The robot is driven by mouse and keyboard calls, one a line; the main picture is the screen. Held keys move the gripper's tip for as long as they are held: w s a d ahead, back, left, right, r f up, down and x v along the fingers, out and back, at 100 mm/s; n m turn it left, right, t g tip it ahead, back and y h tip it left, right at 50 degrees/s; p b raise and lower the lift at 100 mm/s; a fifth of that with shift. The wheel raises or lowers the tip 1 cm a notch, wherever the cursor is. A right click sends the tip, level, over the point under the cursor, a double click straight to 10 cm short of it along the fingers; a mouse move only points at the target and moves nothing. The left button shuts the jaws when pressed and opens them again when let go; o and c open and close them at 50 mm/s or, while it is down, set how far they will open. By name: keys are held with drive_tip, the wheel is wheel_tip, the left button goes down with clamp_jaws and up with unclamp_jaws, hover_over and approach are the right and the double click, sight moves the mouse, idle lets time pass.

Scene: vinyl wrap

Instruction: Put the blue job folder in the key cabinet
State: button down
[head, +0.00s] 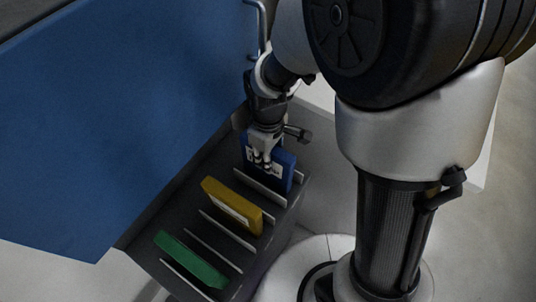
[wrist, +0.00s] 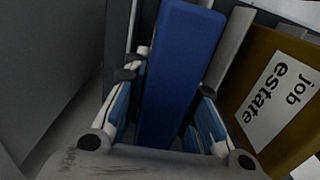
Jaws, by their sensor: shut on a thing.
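The blue job folder (head: 281,167) stands upright in the rear slot of a dark slotted rack, at the right end of the row in the head view. My gripper (head: 262,158) reaches down from above and is shut on this folder. In the wrist view the blue folder (wrist: 185,70) runs between the two fingers of my gripper (wrist: 168,125). The large blue panel (head: 120,110) at the left of the head view has a metal handle and looks like a cabinet door; I cannot tell whether it belongs to the key cabinet. No cabinet interior shows.
A yellow folder (head: 232,205) and a green folder (head: 190,260) stand in other slots of the rack (head: 213,243), between thin metal dividers. The yellow folder's label in the wrist view (wrist: 277,98) reads "job estate". The blue panel stands close along the rack's left side.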

drive_tip(key=shift+f, duration=0.1)
drive_tip(key=c, duration=1.3)
unclamp_jaws()
wheel_tip(320, 180, up, 11)
drive_tip(key=p, duration=0.3)
drive_tip(key=shift+r+p, duration=0.2)
drive_tip(key=shift+p, duration=0.1)
drive_tip(key=shift+d+r, duration=0.1)
drive_tip(key=shift+r, duration=0.55)
drive_tip(key=s+d+r+m+t, duration=0.1)
drive_tip(key=s+d+r+m, duration=0.2)
drive_tip(key=s, duration=0.1)
drive_tip(key=s+d+r+m+t, duration=0.2)
drive_tip(key=s+d+r+m, duration=0.2)
drive_tip(key=s, duration=0.1)
drive_tip(key=s+d+r+m+t, duration=0.1)
drive_tip(key=s+d+r+m, duration=0.2)
drive_tip(key=s+r, duration=0.1)
drive_tip(key=shift+s+d+r+t, duration=0.1)
drive_tip(key=shift+s+d+t, duration=0.2)
drive_tip(key=shift+d, duration=0.05)
